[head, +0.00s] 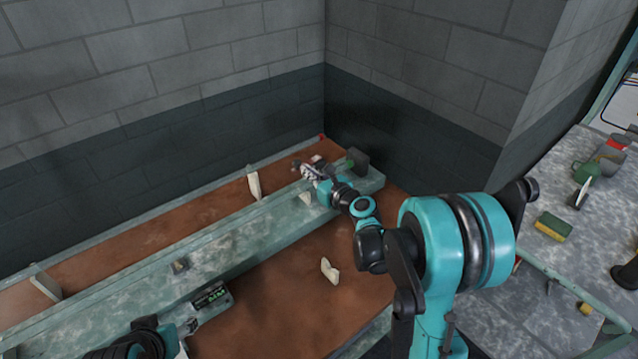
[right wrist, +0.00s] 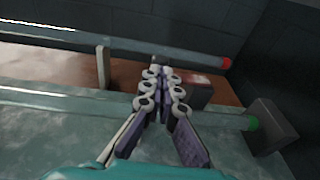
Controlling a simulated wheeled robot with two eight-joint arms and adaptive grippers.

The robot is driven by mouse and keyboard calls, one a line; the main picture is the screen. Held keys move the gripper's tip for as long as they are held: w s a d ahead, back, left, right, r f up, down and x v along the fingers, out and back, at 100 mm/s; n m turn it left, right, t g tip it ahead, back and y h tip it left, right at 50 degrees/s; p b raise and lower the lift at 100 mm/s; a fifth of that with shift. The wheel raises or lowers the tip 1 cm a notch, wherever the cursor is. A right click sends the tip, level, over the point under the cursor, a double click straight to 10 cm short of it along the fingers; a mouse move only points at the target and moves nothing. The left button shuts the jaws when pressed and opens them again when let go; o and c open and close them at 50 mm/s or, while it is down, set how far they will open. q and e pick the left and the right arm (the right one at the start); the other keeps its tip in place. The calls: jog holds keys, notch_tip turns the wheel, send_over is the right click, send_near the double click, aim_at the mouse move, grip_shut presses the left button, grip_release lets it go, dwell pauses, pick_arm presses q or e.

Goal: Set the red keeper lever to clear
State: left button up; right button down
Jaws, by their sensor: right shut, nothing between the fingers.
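My right gripper (head: 308,172) is at the far end of the bench, near the wall corner. In the right wrist view its fingers (right wrist: 161,72) are shut with nothing between them. Just beyond and to the right of the fingertips is a small dark block with a red and pale top (right wrist: 192,79), partly hidden by the fingers. It shows as a small reddish patch in the head view (head: 316,158). I cannot make out a lever shape or its setting. My left gripper cannot be made out.
A glass tube with a red end (right wrist: 226,63) runs along the back. Pale upright pieces (head: 254,184) stand on the brown bench. A side table (head: 545,275) holds a sponge (head: 553,226).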

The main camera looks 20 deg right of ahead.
aim_at(297, 164)
jog(key=shift+x, duration=1.25)
jog(key=shift+w+a+b, duration=0.35)
jog(key=shift+w+a, duration=0.15)
jog(key=shift+w, duration=0.25)
jog(key=shift+d, duration=0.1)
